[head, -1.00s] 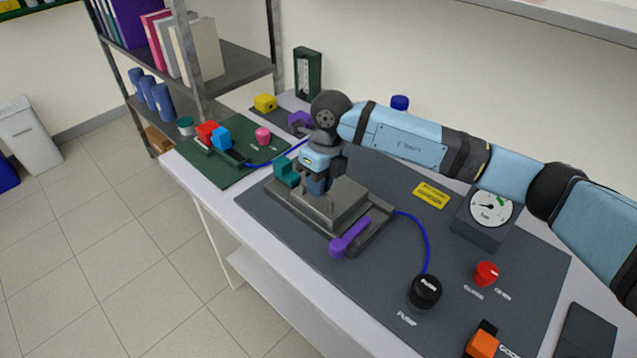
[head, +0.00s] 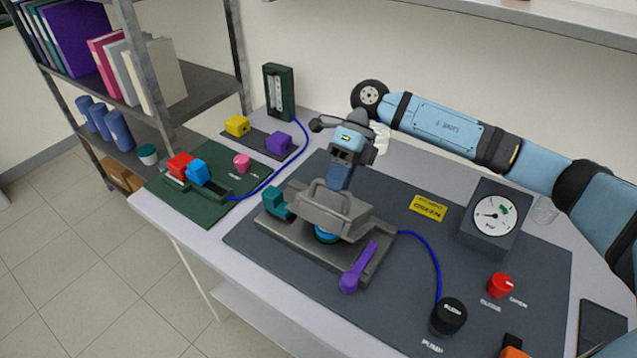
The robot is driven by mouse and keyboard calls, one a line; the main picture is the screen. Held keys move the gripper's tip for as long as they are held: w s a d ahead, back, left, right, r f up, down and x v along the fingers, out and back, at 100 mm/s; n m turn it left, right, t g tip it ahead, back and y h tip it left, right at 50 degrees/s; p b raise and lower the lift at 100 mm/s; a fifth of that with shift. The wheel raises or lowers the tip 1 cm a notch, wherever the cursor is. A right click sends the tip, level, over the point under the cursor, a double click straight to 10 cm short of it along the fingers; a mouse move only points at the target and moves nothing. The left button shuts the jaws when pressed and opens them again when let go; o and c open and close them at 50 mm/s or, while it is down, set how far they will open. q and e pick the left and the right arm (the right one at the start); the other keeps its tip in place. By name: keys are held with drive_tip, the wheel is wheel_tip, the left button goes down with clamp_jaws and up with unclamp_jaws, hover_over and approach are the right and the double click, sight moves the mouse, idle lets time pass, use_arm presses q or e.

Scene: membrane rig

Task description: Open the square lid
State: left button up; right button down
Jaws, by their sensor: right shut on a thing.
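The grey square lid (head: 312,216) of the rig is tilted up off its grey base (head: 290,245), its near side raised. A round blue-and-teal part (head: 326,237) shows in the gap beneath it. My right gripper (head: 338,184) is at the lid's upper side and is shut on it; the exact contact is partly hidden. A purple latch (head: 358,270) lies swung out at the base's right side. A teal latch (head: 277,204) stands at its left side. My left gripper is out of view.
A gauge box (head: 493,213), red knob (head: 501,285) and black pump knob (head: 448,316) stand to the right. A blue tube (head: 436,258) runs from the base to the pump. A green board (head: 205,185) with coloured parts lies left. The dark mat is clear around the yellow label (head: 428,208).

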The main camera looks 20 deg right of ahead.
use_arm(q)
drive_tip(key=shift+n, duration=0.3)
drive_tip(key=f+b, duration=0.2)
drive_tip(key=b, duration=0.1)
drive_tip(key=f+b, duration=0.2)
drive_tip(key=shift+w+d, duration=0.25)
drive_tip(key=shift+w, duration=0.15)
use_arm(e)
drive_tip(key=w+d+g+y, duration=0.3)
drive_tip(key=w+d+y, duration=0.2)
drive_tip(key=d, duration=0.3)
drive_tip(key=shift+r, duration=0.2)
drive_tip(key=shift+w, duration=0.1)
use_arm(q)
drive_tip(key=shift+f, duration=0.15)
use_arm(e)
drive_tip(key=c, duration=1.1)
unclamp_jaws()
drive_tip(key=shift+f, duration=0.1)
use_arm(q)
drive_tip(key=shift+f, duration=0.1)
use_arm(e)
drive_tip(key=shift+w+d, duration=0.1)
